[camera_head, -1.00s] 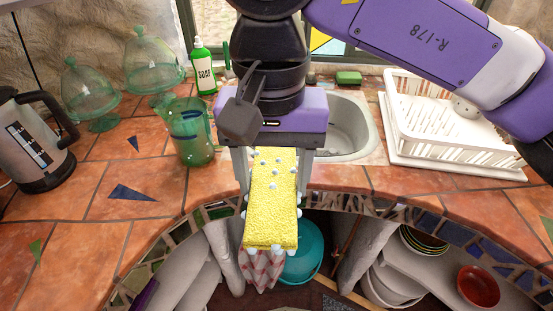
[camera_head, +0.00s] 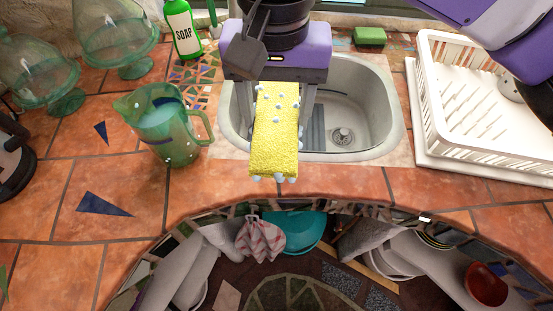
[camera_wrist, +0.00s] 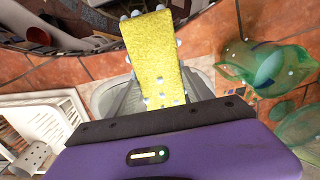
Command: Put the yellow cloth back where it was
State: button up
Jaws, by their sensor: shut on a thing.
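The yellow cloth (camera_head: 275,130) is a textured strip with white suds bubbles on it. My gripper (camera_head: 278,95) is shut on the cloth's upper end, and the cloth sticks out from it over the sink's front left part. In the wrist view the cloth (camera_wrist: 152,50) reaches away from the gripper. The cloth hides the left side of the sink (camera_head: 380,135). The exact spot where the fingers meet the cloth is not clear.
A green jug (camera_head: 165,130) stands left of the sink. A soap bottle (camera_head: 182,30) and a green sponge (camera_head: 370,36) are behind. A white dish rack (camera_head: 470,110) stands at the right. A checked red-and-white cloth (camera_head: 260,240) hangs by a teal bucket (camera_head: 296,230) below the counter.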

notch_tip(320, 180, down, 17)
jog(key=shift+p, duration=0.8)
jog(key=o, duration=1.3)
jog(key=shift+f, duration=0.1)
